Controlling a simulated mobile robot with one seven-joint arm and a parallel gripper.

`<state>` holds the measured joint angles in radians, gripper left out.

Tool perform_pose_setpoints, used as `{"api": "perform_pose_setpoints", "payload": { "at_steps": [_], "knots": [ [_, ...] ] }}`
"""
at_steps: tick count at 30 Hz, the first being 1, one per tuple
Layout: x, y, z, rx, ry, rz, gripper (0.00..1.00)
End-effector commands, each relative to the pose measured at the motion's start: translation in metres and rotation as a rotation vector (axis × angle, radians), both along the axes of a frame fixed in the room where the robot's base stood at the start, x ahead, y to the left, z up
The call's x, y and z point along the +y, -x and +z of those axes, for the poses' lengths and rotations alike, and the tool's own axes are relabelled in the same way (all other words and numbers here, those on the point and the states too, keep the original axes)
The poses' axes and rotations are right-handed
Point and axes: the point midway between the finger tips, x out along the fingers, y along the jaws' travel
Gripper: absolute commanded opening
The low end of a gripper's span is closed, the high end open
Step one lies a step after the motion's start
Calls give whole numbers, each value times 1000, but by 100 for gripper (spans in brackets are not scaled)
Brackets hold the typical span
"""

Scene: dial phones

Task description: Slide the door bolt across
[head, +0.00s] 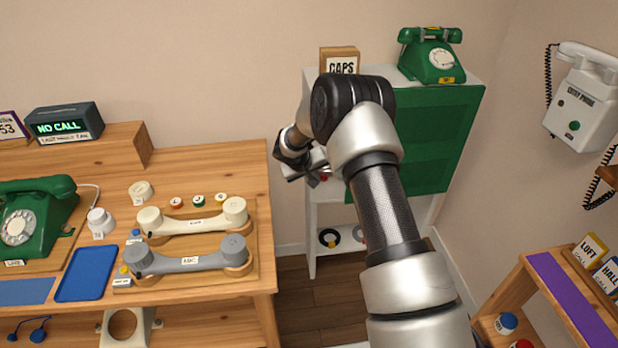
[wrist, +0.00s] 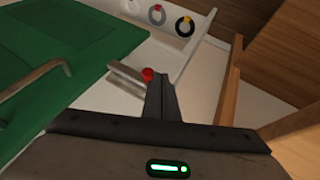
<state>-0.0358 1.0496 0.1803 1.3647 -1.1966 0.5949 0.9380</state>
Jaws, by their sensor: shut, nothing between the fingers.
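The green door (head: 425,135) is on the front of the white cabinet at the back, largely behind my arm in the head view. In the wrist view the door (wrist: 75,45) has a metal bar handle (wrist: 36,78). A grey metal bolt (wrist: 126,74) with a red knob (wrist: 147,74) lies by the door's edge, on the white frame. My gripper (wrist: 163,80) is shut and empty, its fingertips close beside the red knob; I cannot tell whether they touch. In the head view my gripper (head: 312,172) is at the cabinet's left side, with a speck of red beside it.
A wooden desk (head: 205,165) with phones and handsets stands on the left. Rings (head: 328,238) show low in the cabinet. A green phone (head: 432,58) and a CAPS box (head: 340,60) stand on top. A wooden shelf unit (head: 530,270) is at right.

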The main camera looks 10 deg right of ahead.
Motion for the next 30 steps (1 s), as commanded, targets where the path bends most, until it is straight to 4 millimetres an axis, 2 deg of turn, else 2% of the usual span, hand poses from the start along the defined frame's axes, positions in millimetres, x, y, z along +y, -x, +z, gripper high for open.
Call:
{"api": "perform_pose_setpoints", "payload": {
  "at_steps": [10, 19, 30],
  "knots": [
    [-4, 0, -2, 1, 1, -1, 0],
    [-49, 0, -3, 0, 1, -3, 0],
    [-54, 1, -1, 2, 2, -3, 0]
  ]
}}
